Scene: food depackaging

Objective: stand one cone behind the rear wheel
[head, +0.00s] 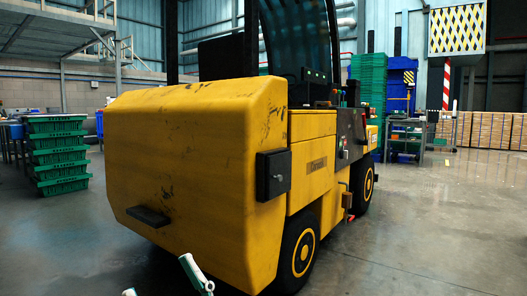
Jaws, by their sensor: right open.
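The yellow forklift (185,165) stands in the middle, its scuffed rear body closest to me. Its rear wheel (298,255), black with a yellow hub, rests on the floor at the lower right of that body. The front wheel (365,188) shows farther back. I cannot make out a cone in this view. My right gripper (167,277) shows only as white and green parts at the bottom edge, below the forklift's rear. It is open, and I see nothing between its fingers. My left gripper is not in view.
Green crates (58,155) are stacked at the left, and taller green stacks (368,80) stand behind the forklift. A metal cart (405,138) and a row of cardboard boxes (480,130) stand at the back right. The concrete floor (440,225) right of the forklift is clear.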

